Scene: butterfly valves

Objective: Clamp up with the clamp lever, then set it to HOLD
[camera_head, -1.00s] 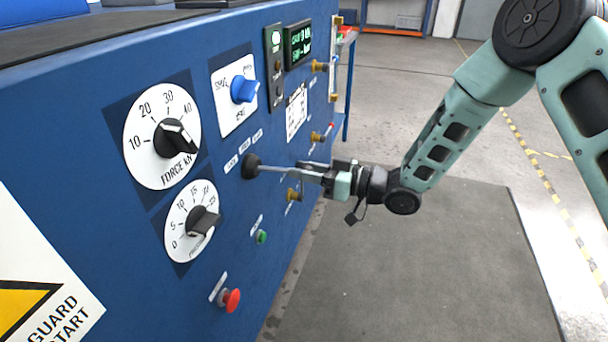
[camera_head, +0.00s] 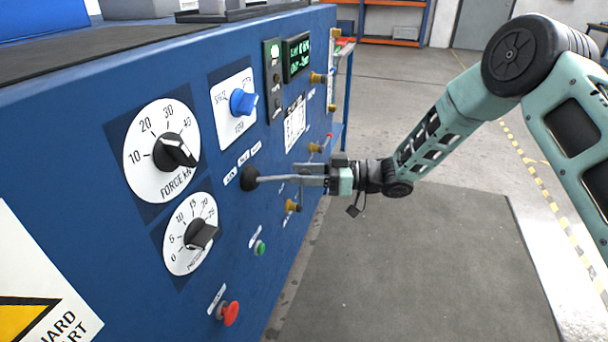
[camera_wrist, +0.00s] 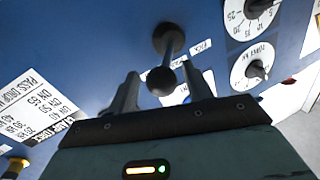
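The clamp lever (camera_head: 276,179) is a thin metal rod coming out of a round black boot on the blue panel, near three small white labels. In the head view it points right, roughly level, its far end hidden at my gripper (camera_head: 305,176). In the wrist view the lever's dark ball knob (camera_wrist: 161,81) sits between the two fingers of my gripper (camera_wrist: 160,78). The fingers stand apart, with a narrow gap seeming to show on each side of the knob. Contact cannot be told. The label words are too small to read surely.
The panel also bears a FORCE dial (camera_head: 162,150), a lower dial (camera_head: 190,235), a blue selector knob (camera_head: 242,102), a green-lit display (camera_head: 297,55), a green button (camera_head: 260,248) and a red button (camera_head: 229,313). Brass-coloured fittings (camera_head: 292,206) are close to my gripper. The floor at right is clear.

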